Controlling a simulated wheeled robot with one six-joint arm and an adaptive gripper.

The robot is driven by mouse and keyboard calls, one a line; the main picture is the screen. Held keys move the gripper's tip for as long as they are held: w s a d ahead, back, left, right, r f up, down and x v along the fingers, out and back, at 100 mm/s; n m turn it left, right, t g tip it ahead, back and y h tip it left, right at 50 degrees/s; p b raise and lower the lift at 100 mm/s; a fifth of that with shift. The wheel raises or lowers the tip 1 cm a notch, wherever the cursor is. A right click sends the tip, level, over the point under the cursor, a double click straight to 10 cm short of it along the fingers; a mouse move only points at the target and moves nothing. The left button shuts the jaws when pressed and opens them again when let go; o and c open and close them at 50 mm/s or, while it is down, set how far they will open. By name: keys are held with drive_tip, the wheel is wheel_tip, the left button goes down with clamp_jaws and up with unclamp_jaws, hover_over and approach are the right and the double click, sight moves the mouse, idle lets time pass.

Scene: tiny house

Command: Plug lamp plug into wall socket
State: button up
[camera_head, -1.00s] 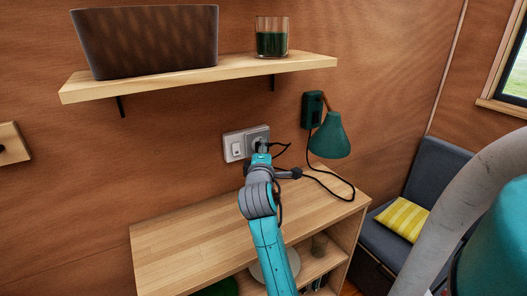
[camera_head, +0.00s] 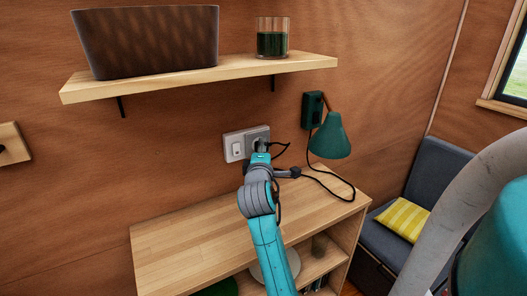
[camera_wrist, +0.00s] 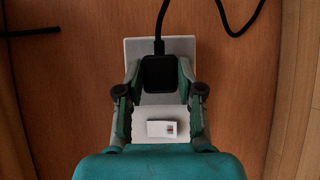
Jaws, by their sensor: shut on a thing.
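The black lamp plug (camera_wrist: 158,73) is between my gripper's two fingers (camera_wrist: 158,80) in the wrist view, with its cable leaving from the top. My gripper (camera_head: 261,154) is shut on it, right in front of the socket half of the pale wall plate (camera_head: 233,152). The plate's edge (camera_wrist: 132,48) shows behind the plug in the wrist view, and its white switch (camera_wrist: 160,129) lies nearer the palm. The plug covers the socket holes, so I cannot tell how deep it sits. The green wall lamp (camera_head: 330,138) hangs to the right.
The black cable (camera_head: 330,181) loops over the wooden cabinet top (camera_head: 190,240) below. A wooden shelf (camera_head: 190,73) above bears a dark basket (camera_head: 145,42) and a green glass (camera_head: 272,40). A cushioned bench (camera_head: 440,178) stands at right.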

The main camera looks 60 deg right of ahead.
drive_tip(key=shift+w+d, duration=0.1)
drive_tip(key=shift+w, duration=0.1)
drive_tip(key=o, duration=1.1)
drive_tip(key=shift+o, duration=0.2)
drive_tip(key=v, duration=1.2)
